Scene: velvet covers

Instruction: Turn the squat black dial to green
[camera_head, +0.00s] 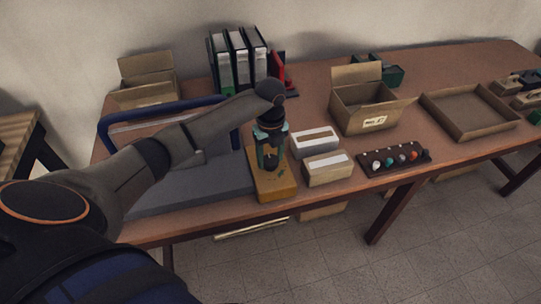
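A yellow-orange box (275,192) stands near the front edge of the table, with a small dark green mark on its top. My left gripper (271,160) points down at this box from above. A dark round part, which looks like the squat black dial (271,165), shows low between its teal fingers. The fingers stand on either side of it. I cannot tell whether they touch it, and the dial's pointer is hidden. My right gripper is not in view.
Two pale boxes (328,169) stand just right of the yellow box. A dark panel with several coloured knobs (376,168) lies farther right. An open carton (354,100), a shallow tray (437,103) and binders (220,72) stand behind. A grey slab with a blue bar (176,194) lies left.

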